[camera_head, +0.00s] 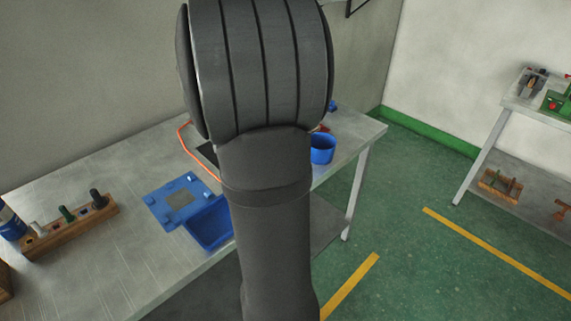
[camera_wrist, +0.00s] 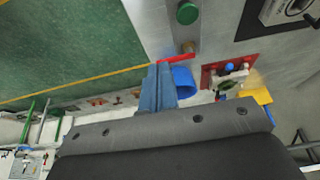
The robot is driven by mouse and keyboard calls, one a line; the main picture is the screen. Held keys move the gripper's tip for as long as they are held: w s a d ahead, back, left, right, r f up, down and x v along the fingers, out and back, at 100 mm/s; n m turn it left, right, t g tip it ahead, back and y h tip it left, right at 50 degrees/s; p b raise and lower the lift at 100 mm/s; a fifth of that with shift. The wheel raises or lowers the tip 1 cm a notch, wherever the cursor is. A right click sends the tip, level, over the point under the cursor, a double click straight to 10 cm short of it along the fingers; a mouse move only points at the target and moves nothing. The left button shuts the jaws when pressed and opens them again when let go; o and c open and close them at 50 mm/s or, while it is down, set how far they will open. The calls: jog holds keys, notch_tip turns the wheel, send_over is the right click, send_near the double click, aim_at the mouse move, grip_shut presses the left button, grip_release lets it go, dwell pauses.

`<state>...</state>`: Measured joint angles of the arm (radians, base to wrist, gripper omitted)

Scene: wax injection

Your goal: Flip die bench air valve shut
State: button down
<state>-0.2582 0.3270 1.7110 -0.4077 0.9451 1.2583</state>
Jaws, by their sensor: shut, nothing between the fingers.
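In the wrist view a thin red lever (camera_wrist: 177,58), which looks like the air valve's handle, lies just beyond my fingertips beside a small brass fitting (camera_wrist: 188,47) on a grey metal surface. My gripper (camera_wrist: 160,68) is shut and empty, its blue-grey fingers close together. The fingertips are very near the lever's left end; I cannot tell whether they touch it. In the head view my arm covers the gripper and most of the far bench, and the valve cannot be made out there.
A blue cup (camera_head: 322,148) stands near the bench's right end. A blue plate (camera_head: 167,203), a blue bin (camera_head: 211,223) and a wooden tool rack (camera_head: 43,241) are on the bench (camera_head: 120,255). An orange hose (camera_head: 184,143) runs behind my arm. A green button (camera_wrist: 187,13) is near the fitting.

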jog(key=x, duration=0.9)
jog(key=shift+d+f, duration=0.1)
jog(key=shift+f, duration=0.3)
jog(key=shift+w+d+f, duration=0.1)
jog(key=shift+w+d, duration=0.8)
jog(key=shift+w, duration=0.05)
jog(key=shift+w+d, duration=0.55)
jog(key=shift+w, duration=0.05)
